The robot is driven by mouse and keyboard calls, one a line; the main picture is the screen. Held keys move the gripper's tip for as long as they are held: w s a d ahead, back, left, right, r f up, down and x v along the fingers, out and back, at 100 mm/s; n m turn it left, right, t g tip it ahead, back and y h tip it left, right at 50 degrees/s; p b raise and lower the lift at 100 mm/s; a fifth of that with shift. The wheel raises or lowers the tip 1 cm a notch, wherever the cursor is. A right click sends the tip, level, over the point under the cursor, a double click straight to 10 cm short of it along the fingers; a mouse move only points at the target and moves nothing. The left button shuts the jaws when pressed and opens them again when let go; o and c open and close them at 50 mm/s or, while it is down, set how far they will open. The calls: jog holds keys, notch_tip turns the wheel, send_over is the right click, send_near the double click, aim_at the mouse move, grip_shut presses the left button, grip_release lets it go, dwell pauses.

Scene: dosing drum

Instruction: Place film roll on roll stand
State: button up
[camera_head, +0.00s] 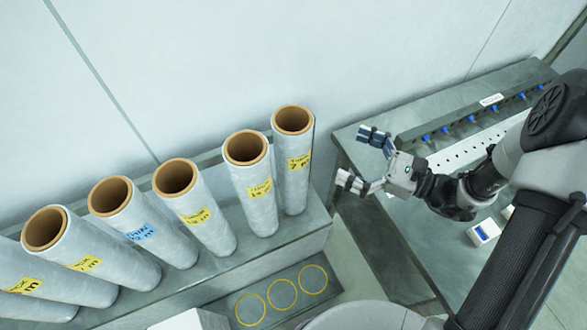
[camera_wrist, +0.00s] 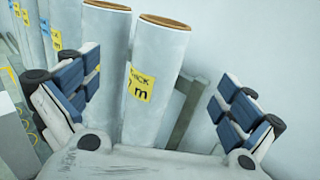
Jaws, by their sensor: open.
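Several film rolls, white-grey tubes with brown cores, stand upright in a row on a grey shelf (camera_head: 245,248) in the head view. The rightmost film roll (camera_head: 293,165) has a yellow label; the one beside it (camera_head: 252,185) also has a yellow label. My gripper (camera_head: 360,160) is open and empty, to the right of the rightmost roll and apart from it. In the wrist view a film roll (camera_wrist: 155,80) with a yellow label shows beyond and between the open fingers. A low grey platform with yellow rings (camera_head: 282,292) lies in front of the shelf; its rings are empty.
A grey table (camera_head: 365,135) stands at the right with a long rail with blue parts (camera_head: 470,120) and a small white-and-blue box (camera_head: 484,232). One roll (camera_head: 118,205) has a blue label. A pale wall rises behind the shelf.

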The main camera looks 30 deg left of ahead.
aim_at(310, 138)
jog(key=a+b, duration=0.1)
jog(key=a, duration=0.8)
jog(key=shift+a+b, duration=0.3)
jog(key=shift+a, duration=0.1)
jog(key=shift+w+a+r+b, duration=0.15)
jog(key=shift+a+b, duration=0.25)
jog(key=shift+a, duration=1)
jog(key=shift+w+a+f+b, duration=0.1)
jog(key=shift+a+b, duration=0.25)
jog(key=shift+a, duration=1)
jog(key=shift+r, duration=0.1)
jog(key=shift+c, duration=0.5)
jog(key=c, duration=2)
jog(key=shift+r, duration=0.1)
